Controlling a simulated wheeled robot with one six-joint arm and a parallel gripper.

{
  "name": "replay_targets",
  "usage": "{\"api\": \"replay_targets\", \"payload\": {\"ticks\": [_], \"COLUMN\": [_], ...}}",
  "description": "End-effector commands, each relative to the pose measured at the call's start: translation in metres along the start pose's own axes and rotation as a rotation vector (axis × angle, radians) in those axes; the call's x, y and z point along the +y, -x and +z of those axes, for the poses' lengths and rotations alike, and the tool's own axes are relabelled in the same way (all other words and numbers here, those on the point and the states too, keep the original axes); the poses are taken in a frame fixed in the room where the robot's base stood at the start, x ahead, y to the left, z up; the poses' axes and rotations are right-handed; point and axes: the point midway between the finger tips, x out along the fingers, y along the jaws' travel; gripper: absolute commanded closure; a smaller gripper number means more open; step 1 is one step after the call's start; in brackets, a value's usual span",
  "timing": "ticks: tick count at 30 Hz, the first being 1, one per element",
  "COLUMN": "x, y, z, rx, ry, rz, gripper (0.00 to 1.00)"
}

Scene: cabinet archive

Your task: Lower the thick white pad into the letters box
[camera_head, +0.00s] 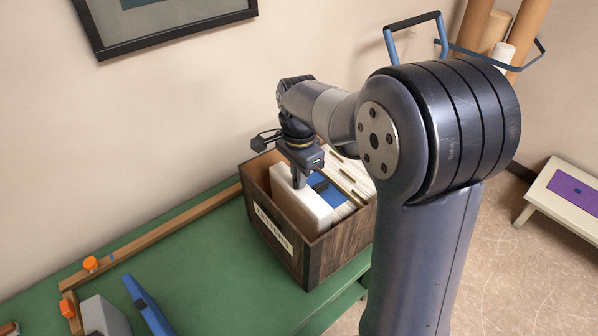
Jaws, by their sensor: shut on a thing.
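The thick white pad (306,208) stands upright inside the front part of the letters box (282,240), a dark wooden box with a pale label on its front. My gripper (299,184) points down over the box and is shut on the pad's top edge. Whether the pad touches the box floor is hidden.
A blue item (327,190) and several white files (347,185) stand behind the pad in the box. The green table (210,275) is clear left of the box. A wooden rail (160,236) runs along its back. A blue object (148,305) and a grey object (103,317) lie at the front left.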

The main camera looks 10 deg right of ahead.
Motion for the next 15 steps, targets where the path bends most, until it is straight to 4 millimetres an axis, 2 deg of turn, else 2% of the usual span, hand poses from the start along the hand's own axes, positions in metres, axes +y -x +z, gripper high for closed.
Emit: {"api": "replay_targets", "payload": {"ticks": [1, 15], "x": [0.000, 0.000], "y": [-0.007, -0.044], "z": [0.000, 0.000], "rx": [0.000, 0.000], "ry": [0.000, 0.000], "rz": [0.001, 0.000], "gripper": [1.00, 1.00]}}
